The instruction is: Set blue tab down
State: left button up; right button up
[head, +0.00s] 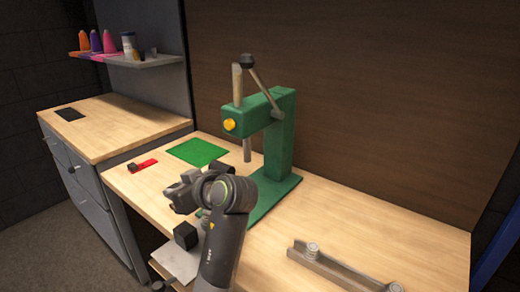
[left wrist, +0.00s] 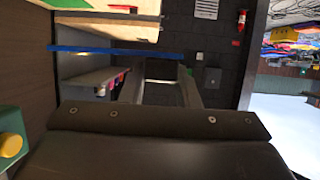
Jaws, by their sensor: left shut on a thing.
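My left gripper (head: 180,192) is over the front of the wooden workbench, left of the green press (head: 281,145), with its jaws toward the left. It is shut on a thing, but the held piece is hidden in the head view. The left wrist view is filled at the bottom by a dark part of my own gripper (left wrist: 160,125). My right gripper is not in view.
A green mat (head: 198,152) lies on the workbench (head: 330,225). A red strip (head: 147,164) with a small black block lies left of it. A black block (head: 186,236) is below my gripper. A metal rail (head: 340,268) lies at the front right. Bare wood surrounds the mat.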

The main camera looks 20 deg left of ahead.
pick_arm(q)
jog(key=shift+w+d+m+t+h+p, duration=0.3)
jog(key=shift+d+m+t+h+p, duration=0.25)
jog(key=shift+m+t, duration=0.4)
jog(key=s+d+r+m+t+h+p, duration=0.25)
jog(key=d+r+m+t+h, duration=0.3)
jog(key=d+m+h, duration=0.6)
jog(key=w+a+f+n+g+y+b, duration=0.1)
jog(key=a+f+n+y, duration=0.1)
jog(key=a+n+y, duration=0.1)
jog(key=a+f+n+g+y+b, duration=0.1)
jog(key=a+n+g+y, duration=0.1)
jog(key=a+n+y, duration=0.2)
jog(key=w+a+f+n+g+y+b, duration=0.1)
jog(key=a+f+n+g+y, duration=0.1)
jog(key=a+n+y, duration=0.2)
jog(key=shift+w+a+f, duration=0.2)
jog(key=shift+w+f, duration=0.1)
jog(key=shift+w, duration=0.05)
jog(key=shift+s+a+r+n+g+y+b, duration=0.15)
jog(key=shift+a+n+g+y, duration=0.1)
jog(key=shift+n+g, duration=0.2)
jog(key=shift+s+a+f+n+g+y+b, duration=0.15)
jog(key=shift+n+g+y, duration=0.15)
jog(key=shift+n+g, duration=0.15)
jog(key=shift+s+a+r+n+g+y, duration=0.1)
jog(key=shift+a+n+g+y, duration=0.15)
jog(key=shift+n+g, duration=0.2)
